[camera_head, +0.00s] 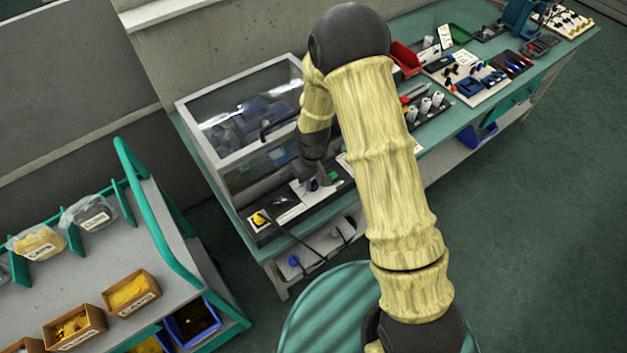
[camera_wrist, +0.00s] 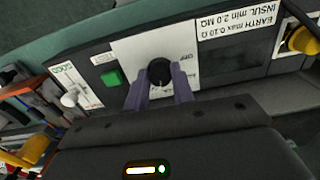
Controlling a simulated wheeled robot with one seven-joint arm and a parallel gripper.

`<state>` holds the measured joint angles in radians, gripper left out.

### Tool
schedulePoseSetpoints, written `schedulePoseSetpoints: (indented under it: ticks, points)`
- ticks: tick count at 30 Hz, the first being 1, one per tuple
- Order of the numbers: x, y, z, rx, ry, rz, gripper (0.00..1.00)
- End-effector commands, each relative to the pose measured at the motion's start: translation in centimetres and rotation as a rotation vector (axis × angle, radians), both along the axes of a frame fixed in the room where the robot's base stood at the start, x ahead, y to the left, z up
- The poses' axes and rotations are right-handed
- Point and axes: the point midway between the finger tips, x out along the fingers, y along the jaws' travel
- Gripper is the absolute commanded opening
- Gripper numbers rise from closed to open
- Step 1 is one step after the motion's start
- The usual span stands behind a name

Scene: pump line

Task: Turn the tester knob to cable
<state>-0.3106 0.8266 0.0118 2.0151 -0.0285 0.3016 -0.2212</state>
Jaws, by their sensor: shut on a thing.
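The tester panel (camera_head: 266,232) runs along the front of the bench, below a clear-sided enclosure. In the wrist view its round black knob (camera_wrist: 159,70) sits on a white plate (camera_wrist: 126,50) with an upside-down "OFF" label beside it. My gripper (camera_wrist: 161,80) has one purple finger on each side of the knob and is shut on it. I cannot read which mark the knob points to; part of the plate is hidden by the fingers. In the head view my gripper (camera_head: 318,183) is down at the panel and hides the knob.
The enclosure (camera_head: 245,110) stands close behind. A teal-railed rack (camera_head: 185,238) with bins is at left; a round stool (camera_head: 325,310) is in front.

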Motion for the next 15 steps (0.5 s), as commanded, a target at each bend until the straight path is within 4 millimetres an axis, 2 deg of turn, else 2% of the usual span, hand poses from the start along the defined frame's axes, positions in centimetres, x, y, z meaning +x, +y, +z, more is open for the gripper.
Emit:
schedulePoseSetpoints:
  ticks: [6, 15]
  points:
    - [0.26, 0.17, 0.14, 0.003, -0.009, -0.147, 0.02]
    - [0.29, 0.14, 0.19, 0.003, -0.01, -0.243, 0.02]
